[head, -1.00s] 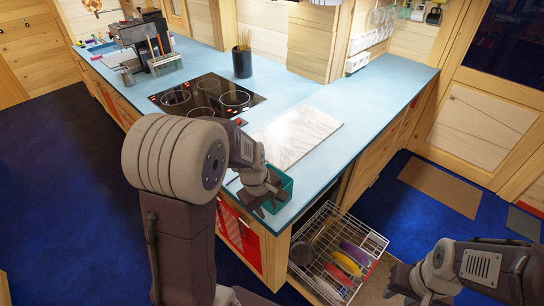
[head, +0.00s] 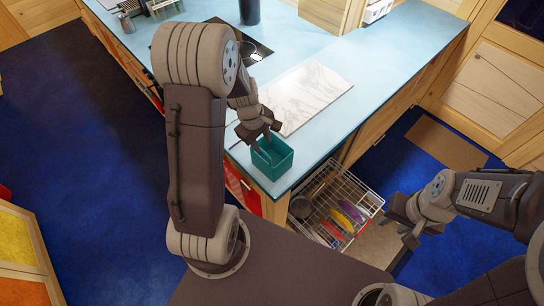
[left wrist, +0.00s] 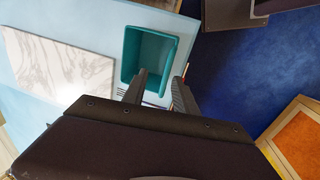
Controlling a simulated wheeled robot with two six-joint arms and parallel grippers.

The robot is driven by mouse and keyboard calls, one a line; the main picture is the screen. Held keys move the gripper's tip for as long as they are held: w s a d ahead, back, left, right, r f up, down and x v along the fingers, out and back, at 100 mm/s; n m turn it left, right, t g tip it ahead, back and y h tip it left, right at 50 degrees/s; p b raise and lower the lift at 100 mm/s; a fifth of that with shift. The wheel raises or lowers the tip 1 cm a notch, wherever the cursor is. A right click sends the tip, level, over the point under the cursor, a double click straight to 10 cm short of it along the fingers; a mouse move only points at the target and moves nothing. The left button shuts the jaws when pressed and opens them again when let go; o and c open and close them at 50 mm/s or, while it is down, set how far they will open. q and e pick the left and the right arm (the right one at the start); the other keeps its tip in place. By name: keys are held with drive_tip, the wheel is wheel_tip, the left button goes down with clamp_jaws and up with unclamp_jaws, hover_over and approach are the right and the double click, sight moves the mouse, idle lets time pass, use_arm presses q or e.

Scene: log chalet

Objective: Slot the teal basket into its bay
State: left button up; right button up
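The teal basket (head: 279,163), an open empty box, stands upright on the blue counter's near corner. It also shows in the left wrist view (left wrist: 150,57). My left gripper (head: 264,143) points down at the basket's left side. In the left wrist view its fingers (left wrist: 164,70) are spread and empty, one in front of the basket's opening and one beyond its right wall; I cannot tell whether they touch it. My right gripper (head: 398,224) is open and empty, right of the dish rack. I cannot make out which place is the basket's bay.
A white marble board (head: 306,96) lies behind the basket on the counter (head: 372,75). Below the corner, a pulled-out wire dish rack (head: 362,198) holds several coloured plates. A dark hob and black holder (head: 249,11) stand further back. Blue floor is clear at left.

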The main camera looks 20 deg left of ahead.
sight(262, 149)
use_arm(q)
drive_tip(key=shift+w+f, duration=0.15)
drive_tip(key=shift+f, duration=0.25)
drive_tip(key=f, duration=0.4)
drive_tip(key=shift+s+f, duration=0.2)
drive_tip(key=shift+w+f, duration=0.1)
drive_tip(key=shift+w, duration=0.25)
drive_tip(key=shift+s, duration=0.2)
clamp_jaws()
drive_tip(key=shift+s, duration=0.1)
